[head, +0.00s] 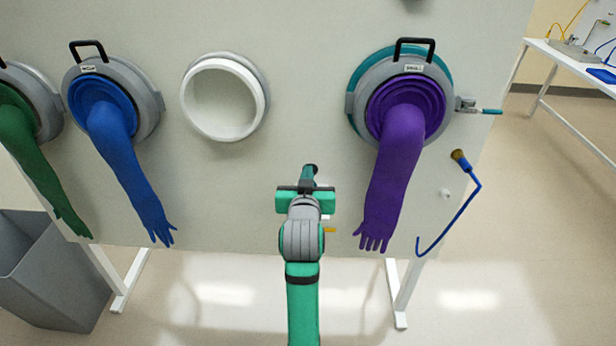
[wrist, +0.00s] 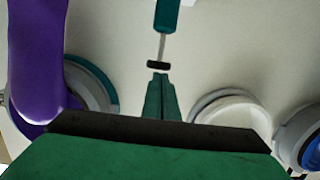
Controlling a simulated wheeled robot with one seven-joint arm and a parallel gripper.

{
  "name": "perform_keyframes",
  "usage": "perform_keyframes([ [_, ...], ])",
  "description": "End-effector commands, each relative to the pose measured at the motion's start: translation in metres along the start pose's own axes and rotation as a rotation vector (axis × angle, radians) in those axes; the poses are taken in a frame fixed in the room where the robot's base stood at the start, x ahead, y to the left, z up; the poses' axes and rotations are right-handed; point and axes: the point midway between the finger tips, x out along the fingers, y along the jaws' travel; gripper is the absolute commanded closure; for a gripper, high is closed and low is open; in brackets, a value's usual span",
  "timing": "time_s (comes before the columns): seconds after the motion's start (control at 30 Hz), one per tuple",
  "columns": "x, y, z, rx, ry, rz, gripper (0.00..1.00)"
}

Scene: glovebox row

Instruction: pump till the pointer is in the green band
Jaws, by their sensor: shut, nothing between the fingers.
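In the wrist view, a pump with a teal barrel (wrist: 166,14), a thin grey rod and a short black handle (wrist: 158,65) shows at the top centre, against the pale panel. My gripper (wrist: 160,78) is shut and empty, its green fingertips close to the black handle. I cannot tell whether they touch it. In the head view my gripper (head: 309,172) points at the panel between the white port and the purple glove. The pump is mostly hidden there behind my gripper and arm. No gauge face, pointer or green band can be made out in either view.
The panel (head: 300,110) carries a purple glove (head: 388,185), a blue glove (head: 128,170), a green glove (head: 35,160) and an open white port (head: 225,105). A blue hooked hose (head: 462,215) hangs at right. A grey bin (head: 50,275) stands left. The front floor is clear.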

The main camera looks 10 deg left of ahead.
Motion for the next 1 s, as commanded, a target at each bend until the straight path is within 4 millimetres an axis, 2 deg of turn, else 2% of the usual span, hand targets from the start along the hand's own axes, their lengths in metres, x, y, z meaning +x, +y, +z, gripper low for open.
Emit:
perform_keyframes([
  [0.2, -0.042, 0.0, -0.002, 0.0, 0.006, 0.0, 1.0],
  [0.4, -0.069, 0.0, -0.003, 0.0, 0.006, 0.0, 1.0],
  [0.6, -0.08, 0.0, -0.003, 0.0, 0.006, 0.0, 1.0],
  [1.0, -0.08, 0.0, -0.003, 0.0, 0.007, 0.0, 1.0],
])
